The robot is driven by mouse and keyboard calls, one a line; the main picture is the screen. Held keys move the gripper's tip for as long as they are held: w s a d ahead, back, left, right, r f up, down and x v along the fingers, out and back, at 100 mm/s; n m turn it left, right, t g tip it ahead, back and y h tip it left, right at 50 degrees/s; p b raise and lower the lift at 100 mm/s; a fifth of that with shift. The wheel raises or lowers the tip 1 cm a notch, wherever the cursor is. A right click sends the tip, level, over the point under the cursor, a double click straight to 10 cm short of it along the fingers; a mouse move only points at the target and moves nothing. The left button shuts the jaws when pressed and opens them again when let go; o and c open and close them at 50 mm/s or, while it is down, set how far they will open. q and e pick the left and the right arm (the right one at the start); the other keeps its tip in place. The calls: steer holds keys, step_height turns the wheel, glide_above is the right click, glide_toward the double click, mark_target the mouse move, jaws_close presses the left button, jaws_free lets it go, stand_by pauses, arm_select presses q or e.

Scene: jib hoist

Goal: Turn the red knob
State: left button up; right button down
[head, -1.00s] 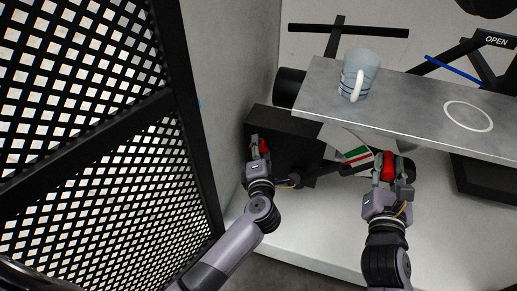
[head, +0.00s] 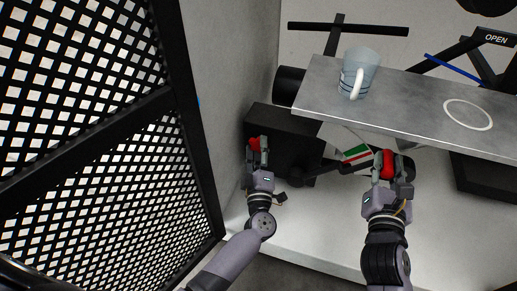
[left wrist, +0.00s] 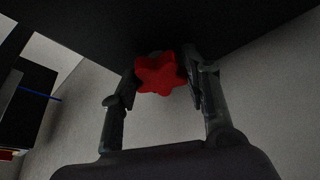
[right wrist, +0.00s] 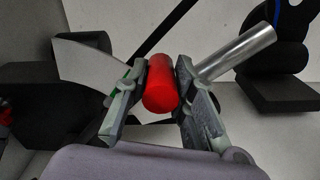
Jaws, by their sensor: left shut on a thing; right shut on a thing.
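The red knob (head: 254,144) is on the dark box (head: 285,125) at the left; in the left wrist view the knob (left wrist: 160,73) looks star-shaped. My left gripper (head: 257,150) is shut on it, with one finger on each side in the left wrist view (left wrist: 163,85). My right gripper (head: 385,165) is shut on a red cylindrical handle (head: 388,158). In the right wrist view the handle (right wrist: 160,84) lies between the fingers, with a bare metal rod (right wrist: 238,52) close by on the right.
A grey shelf (head: 410,98) extends above my right gripper, with a light blue mug (head: 362,70) and a white ring mark (head: 468,114). A green, white and red scale (head: 355,154) shows between the grippers. A black mesh panel (head: 80,90) stands at the left.

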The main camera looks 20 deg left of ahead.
arm_select(q)
steer(key=shift+f+m, duration=0.1)
steer(key=shift+m, duration=0.5)
arm_select(e)
steer(key=shift+d, duration=0.1)
arm_select(q)
steer(key=o, duration=1.2)
steer(key=shift+c, duration=0.2)
arm_select(e)
steer(key=shift+f, duration=0.1)
arm_select(q)
steer(key=v, duration=1.2)
steer(key=shift+a+f, duration=0.1)
arm_select(e)
steer(key=c, duration=1)
jaws_free()
